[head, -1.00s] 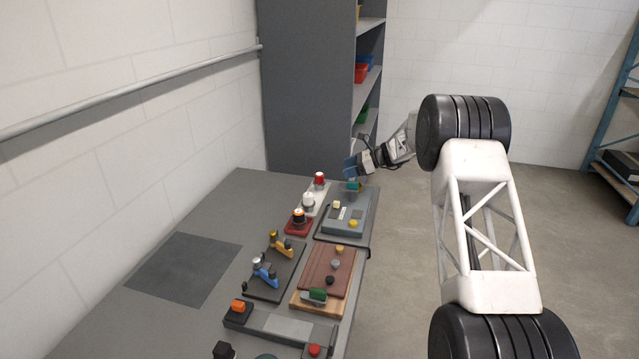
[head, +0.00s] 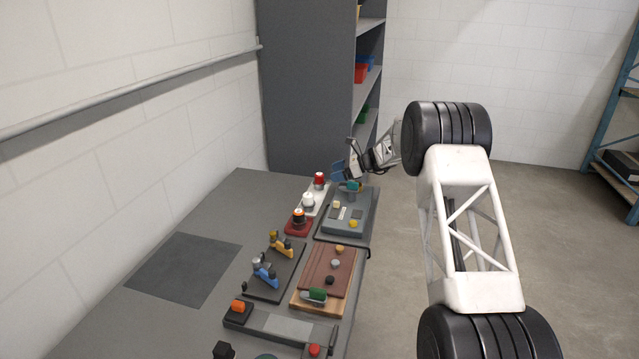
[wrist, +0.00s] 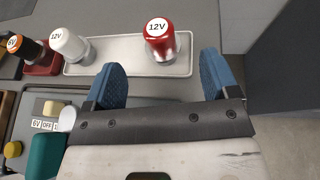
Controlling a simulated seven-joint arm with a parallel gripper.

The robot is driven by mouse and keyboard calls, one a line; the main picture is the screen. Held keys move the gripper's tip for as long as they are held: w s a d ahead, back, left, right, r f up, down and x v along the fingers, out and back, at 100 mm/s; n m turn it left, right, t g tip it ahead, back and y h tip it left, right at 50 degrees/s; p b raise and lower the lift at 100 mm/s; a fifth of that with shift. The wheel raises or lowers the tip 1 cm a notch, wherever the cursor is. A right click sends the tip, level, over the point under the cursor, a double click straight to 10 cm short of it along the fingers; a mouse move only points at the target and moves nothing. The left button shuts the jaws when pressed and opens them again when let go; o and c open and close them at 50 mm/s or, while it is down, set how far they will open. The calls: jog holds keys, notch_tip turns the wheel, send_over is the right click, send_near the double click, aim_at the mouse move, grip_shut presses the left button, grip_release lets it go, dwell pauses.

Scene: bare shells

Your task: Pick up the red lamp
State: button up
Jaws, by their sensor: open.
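The red lamp (head: 320,180) stands upright at the far end of a white tray (head: 312,207) near the back of the table. In the wrist view the red lamp (wrist: 162,38) has a white top marked "12V" and a metal base, and stands on the tray (wrist: 110,55). My gripper (head: 341,168) is to the right of the lamp in the head view. In the wrist view my gripper (wrist: 160,72) is open, with two blue fingers. The lamp is just ahead of the gap between the fingertips, with nothing held.
A white lamp (wrist: 68,43) stands on the same tray, and an orange-topped lamp (head: 298,218) stands on a red base beside it. A grey panel with buttons (head: 345,222) lies close by. A tall grey cabinet (head: 310,90) stands behind the table.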

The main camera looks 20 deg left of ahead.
aim_at(320, 177)
jog(key=shift+s+a+f, duration=0.1)
jog(key=shift+a+f, duration=0.2)
jog(key=shift+a, duration=0.35)
jog(key=shift+x, duration=3)
jog(key=shift+c, duration=0.3)
jog(key=c, duration=0.9)
jog(key=shift+r, duration=5.05)
